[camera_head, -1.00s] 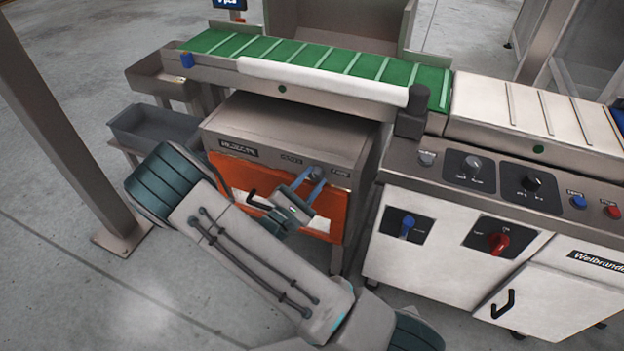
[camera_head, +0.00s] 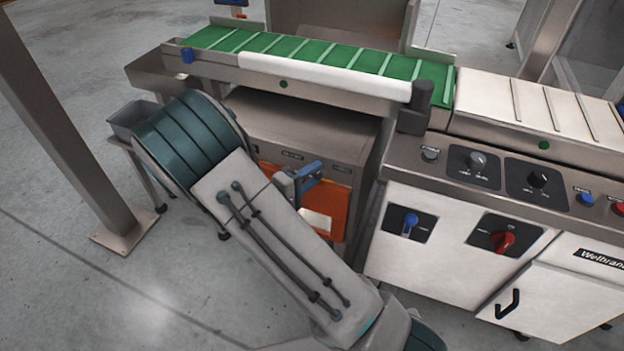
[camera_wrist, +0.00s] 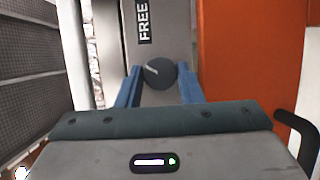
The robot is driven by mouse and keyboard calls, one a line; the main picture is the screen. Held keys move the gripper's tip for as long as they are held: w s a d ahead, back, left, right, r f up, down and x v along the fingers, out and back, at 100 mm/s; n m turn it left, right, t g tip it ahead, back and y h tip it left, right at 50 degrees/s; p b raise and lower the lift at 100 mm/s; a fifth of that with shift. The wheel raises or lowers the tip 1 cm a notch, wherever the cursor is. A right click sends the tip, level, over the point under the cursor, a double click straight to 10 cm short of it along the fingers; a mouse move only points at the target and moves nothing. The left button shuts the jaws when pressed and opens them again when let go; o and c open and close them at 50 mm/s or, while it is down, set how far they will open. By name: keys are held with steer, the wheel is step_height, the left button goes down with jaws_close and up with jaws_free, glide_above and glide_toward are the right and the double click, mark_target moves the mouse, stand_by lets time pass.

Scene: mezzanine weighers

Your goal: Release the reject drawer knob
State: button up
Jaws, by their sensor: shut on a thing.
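The reject drawer knob (camera_wrist: 158,73) is a dark round knob with a pale pointer line, on a grey panel beside a label reading FREE. In the wrist view it sits between the two blue fingers of my gripper (camera_wrist: 159,68), which is shut on it. In the head view my gripper (camera_head: 308,172) is at the front of the grey reject cabinet (camera_head: 300,125), and the knob is hidden behind it. The orange drawer front (camera_head: 332,208) lies below the knob panel, partly covered by my arm. A black handle (camera_wrist: 298,135) shows at the right of the wrist view.
A green belt conveyor (camera_head: 300,55) runs above the cabinet. A white control cabinet (camera_head: 440,255) with a blue switch (camera_head: 409,222) and red switch (camera_head: 503,241) stands to the right. A metal post (camera_head: 75,130) stands at the left.

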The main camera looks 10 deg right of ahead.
steer(key=shift+m+y+b, duration=0.5)
steer(key=shift+m+b, duration=0.25)
steer(key=shift+m, duration=0.25)
steer(key=o, duration=1)
steer(key=shift+c, duration=0.2)
steer(key=shift+r, duration=0.1)
steer(key=p+v, duration=0.2)
steer(key=v, duration=1.2)
